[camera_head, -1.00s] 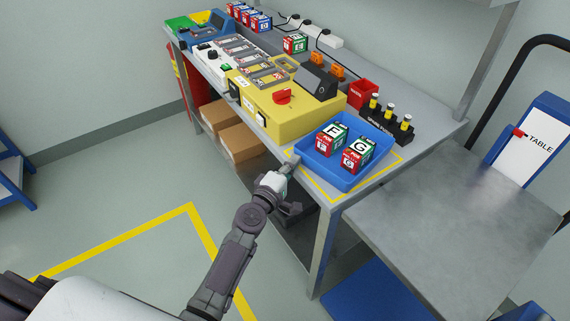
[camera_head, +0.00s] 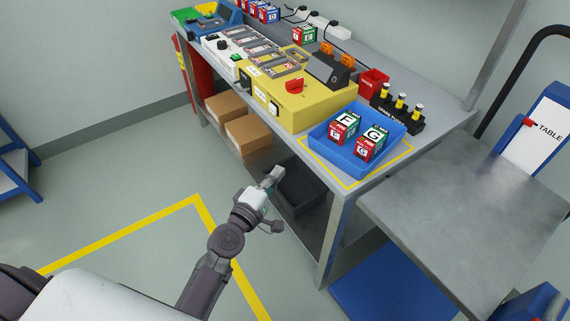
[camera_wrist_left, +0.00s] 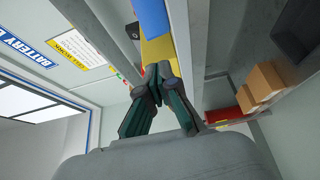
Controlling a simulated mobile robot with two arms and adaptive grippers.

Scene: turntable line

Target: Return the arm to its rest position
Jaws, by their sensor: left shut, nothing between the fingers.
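My left gripper (camera_head: 272,178) is in front of the workbench, below the level of its top and apart from the blue tray. It is shut and empty. In the left wrist view its two dark green fingers (camera_wrist_left: 158,85) meet at the tips. My left arm reaches in from the bottom left, bent at the elbow. My right gripper is not in view.
The workbench (camera_head: 345,187) holds a blue tray (camera_head: 357,166) with lettered cubes and a yellow box (camera_head: 300,106). A black bin (camera_head: 299,188) and cardboard boxes (camera_head: 247,134) sit beneath. A metal table (camera_head: 460,220) stands at right.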

